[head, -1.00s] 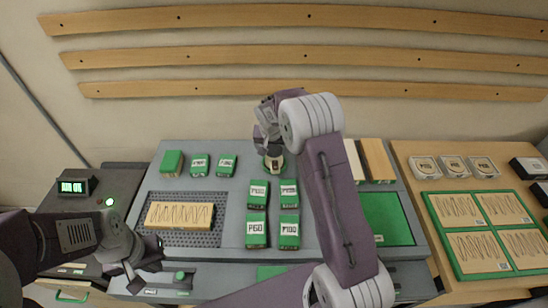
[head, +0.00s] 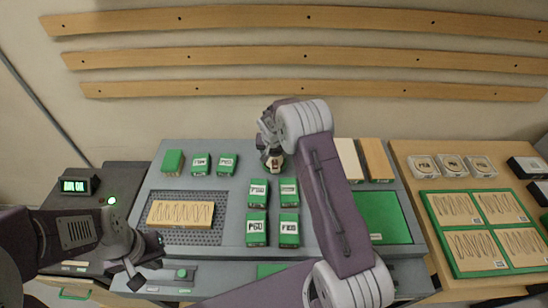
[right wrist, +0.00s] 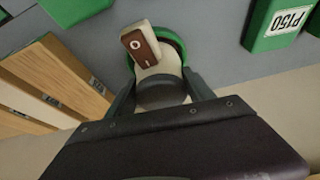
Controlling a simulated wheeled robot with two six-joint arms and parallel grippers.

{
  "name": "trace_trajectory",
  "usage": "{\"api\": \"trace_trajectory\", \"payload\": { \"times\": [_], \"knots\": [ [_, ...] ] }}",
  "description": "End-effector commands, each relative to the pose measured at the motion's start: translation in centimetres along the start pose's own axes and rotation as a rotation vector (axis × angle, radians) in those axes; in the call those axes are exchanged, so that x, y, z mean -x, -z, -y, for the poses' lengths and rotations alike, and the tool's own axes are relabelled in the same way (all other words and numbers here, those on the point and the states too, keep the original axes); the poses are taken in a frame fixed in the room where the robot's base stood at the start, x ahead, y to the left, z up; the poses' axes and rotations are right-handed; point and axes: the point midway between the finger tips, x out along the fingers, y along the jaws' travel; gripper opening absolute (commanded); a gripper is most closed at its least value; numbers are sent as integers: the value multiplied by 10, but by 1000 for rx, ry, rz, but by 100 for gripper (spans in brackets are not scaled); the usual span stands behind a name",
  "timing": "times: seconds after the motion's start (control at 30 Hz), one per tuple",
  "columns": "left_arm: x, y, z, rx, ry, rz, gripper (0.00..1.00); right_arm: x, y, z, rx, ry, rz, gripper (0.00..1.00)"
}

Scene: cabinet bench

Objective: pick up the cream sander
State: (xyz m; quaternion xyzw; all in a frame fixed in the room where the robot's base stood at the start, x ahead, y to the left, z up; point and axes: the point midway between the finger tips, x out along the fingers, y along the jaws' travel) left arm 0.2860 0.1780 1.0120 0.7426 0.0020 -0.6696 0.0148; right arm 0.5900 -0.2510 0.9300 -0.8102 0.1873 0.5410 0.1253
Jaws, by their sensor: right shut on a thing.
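The cream sander (right wrist: 151,64) has a cream body, a brown top panel with a white ring, and a green rim at its base. It sits between the fingers of my right gripper (right wrist: 162,95), which is shut on it. In the head view the sander (head: 275,163) shows small below my right gripper (head: 270,153), at the back middle of the grey bench, partly hidden by the gripper. I cannot tell whether it touches the bench. My left gripper (head: 147,262) is open and empty at the bench's front left.
Green labelled boxes (head: 257,228) stand in front of the sander, with more at the back left. A sanded wooden board (head: 181,213) lies on a perforated plate. Wooden blocks (head: 376,160) and a green pad (head: 383,218) are on the right. Wooden rails (head: 300,56) cross the wall.

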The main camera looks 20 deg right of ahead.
Motion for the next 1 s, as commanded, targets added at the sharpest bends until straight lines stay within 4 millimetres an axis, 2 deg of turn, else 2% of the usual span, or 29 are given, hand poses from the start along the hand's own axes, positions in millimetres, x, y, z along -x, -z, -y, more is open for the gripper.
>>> {"api": "trace_trajectory", "payload": {
  "times": [0.27, 0.53, 1.0],
  "knots": [
    [-1, 0, 0, 0, 0, 0, 0, 6, 4, 0, -1, 1, -4, 0],
    [-8, -1, 0, 0, 0, 0, 0, 40, 18, 0, -2, 3, -6, 0],
    [-22, -2, 0, 0, 0, 0, 0, 107, -3, -84, -3, 0, -6, 0]
  ]
}}
